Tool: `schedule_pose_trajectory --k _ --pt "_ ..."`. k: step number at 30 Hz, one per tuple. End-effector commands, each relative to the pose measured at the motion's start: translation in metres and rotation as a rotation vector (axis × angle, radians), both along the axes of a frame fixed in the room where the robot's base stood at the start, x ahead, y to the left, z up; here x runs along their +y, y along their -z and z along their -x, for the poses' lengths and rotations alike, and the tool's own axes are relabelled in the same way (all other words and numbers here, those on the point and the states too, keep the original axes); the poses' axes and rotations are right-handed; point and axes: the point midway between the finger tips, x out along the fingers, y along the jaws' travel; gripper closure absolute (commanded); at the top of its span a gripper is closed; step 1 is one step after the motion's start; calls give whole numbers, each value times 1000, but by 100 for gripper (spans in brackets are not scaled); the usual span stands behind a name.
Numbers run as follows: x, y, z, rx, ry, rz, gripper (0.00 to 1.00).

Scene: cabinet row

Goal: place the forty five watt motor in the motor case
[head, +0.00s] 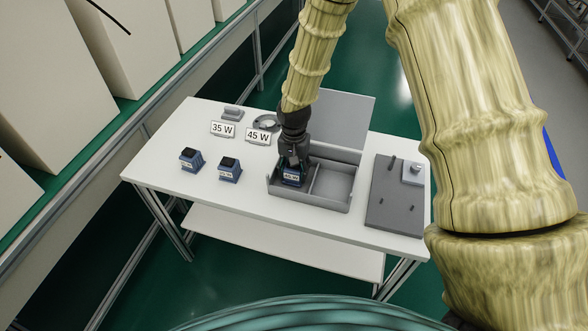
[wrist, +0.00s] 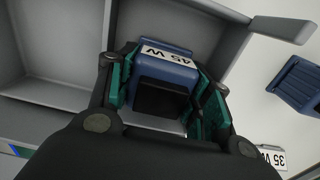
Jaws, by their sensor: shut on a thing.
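My gripper (wrist: 165,95) is shut on a blue motor with a black end (wrist: 165,72), whose white label reads 45 W in the wrist view. In the head view the held motor (head: 292,177) is in or just over the left compartment of the grey motor case (head: 330,204). The case has a divider and a raised lid (head: 345,118); its right compartment looks empty. I cannot tell whether the motor touches the case floor. The fingers are on both sides of the motor.
Two more blue motors (head: 190,159) (head: 229,169) stand on the white table (head: 160,150) left of the case. Signs reading 35 W (head: 223,129) and 45 W (head: 258,137) stand behind, near small grey parts. A dark grey plate (head: 392,205) with pegs lies right of the case.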

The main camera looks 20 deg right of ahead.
Motion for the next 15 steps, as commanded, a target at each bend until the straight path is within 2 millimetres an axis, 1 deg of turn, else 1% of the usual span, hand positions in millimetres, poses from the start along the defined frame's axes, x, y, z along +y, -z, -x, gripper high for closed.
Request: schedule_pose_trajectory --k 3,13,14,15 --pt "0 4 -1 -3 0 -1 92" --pt "0 7 0 -1 0 0 92" --pt "0 7 0 -1 0 0 48" --pt "0 7 0 -1 0 0 41"
